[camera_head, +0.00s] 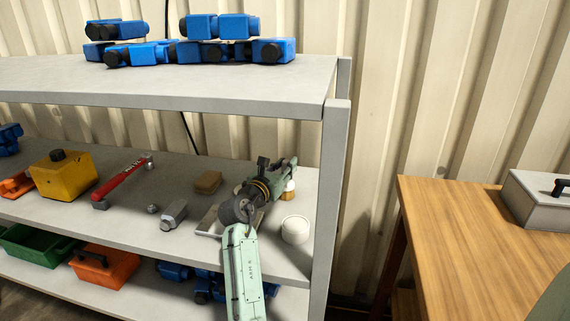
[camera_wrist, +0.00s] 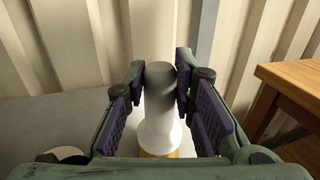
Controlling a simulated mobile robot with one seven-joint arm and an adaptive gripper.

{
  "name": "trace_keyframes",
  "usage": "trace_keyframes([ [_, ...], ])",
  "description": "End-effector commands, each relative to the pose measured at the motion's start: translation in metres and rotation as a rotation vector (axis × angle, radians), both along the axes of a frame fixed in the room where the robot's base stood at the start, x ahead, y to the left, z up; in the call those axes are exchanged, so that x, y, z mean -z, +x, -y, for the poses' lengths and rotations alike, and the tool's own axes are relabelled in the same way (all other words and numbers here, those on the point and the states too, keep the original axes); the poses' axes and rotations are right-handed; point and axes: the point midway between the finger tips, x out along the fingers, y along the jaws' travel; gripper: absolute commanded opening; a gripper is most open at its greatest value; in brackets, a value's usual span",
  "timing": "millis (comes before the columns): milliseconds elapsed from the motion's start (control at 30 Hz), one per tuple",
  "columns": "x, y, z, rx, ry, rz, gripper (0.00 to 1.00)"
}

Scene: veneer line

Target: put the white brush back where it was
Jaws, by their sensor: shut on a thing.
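The white brush (camera_wrist: 158,112) stands roughly upright between my fingers in the wrist view, with a pale handle and a yellowish band at its lower end. My gripper (camera_wrist: 161,84) is shut on its handle, one finger pad on each side. In the head view my gripper (camera_head: 280,172) is over the right end of the middle shelf (camera_head: 215,247). There only a small white and brown part of the brush (camera_head: 290,187) shows behind the fingers. I cannot tell whether its lower end touches the shelf.
A white round container (camera_head: 295,229) stands close in front of my gripper.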

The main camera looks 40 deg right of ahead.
Motion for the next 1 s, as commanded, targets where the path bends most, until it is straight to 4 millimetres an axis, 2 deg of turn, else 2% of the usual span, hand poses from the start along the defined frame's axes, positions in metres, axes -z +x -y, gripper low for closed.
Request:
trace_keyframes([
  [267,0.0017,-0.0002,0.0000,0.000,-0.001,0.000,0.00],
  [300,0.0027,-0.0002,0.0001,0.000,-0.001,0.000,0.24],
  [600,0.0022,-0.0001,0.0000,0.000,-0.001,0.000,0.44],
  [933,-0.0013,-0.0001,-0.0002,0.000,0.000,0.002,0.44],
  [1000,0.0013,-0.0022,-0.0060,-0.001,0.000,0.001,0.44],
])
